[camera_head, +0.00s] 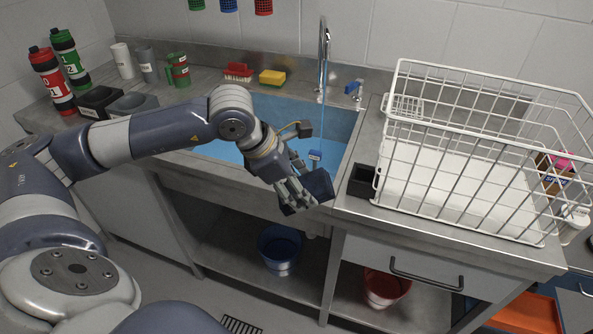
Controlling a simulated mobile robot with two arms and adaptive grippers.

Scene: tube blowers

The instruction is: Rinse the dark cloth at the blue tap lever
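The dark cloth (319,184) is a small dark navy bundle at the fingertips of my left gripper (294,190). The gripper appears shut on it and holds it over the front rim of the sink (222,150); the fingers partly hide it. The blue tap lever (353,89) is on the right of the chrome tap (324,42) at the back of the sink, behind and to the right of the gripper. A thin bluish stream (319,120) runs down from the tap into the blue basin. My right gripper is out of view.
A white wire dish rack (463,187) fills the right counter, with a small black box (362,180) at its left. A red brush (238,70) and yellow sponge (272,77) lie behind the sink. Bottles, cups and dark bins stand at left. Buckets sit on the shelf below.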

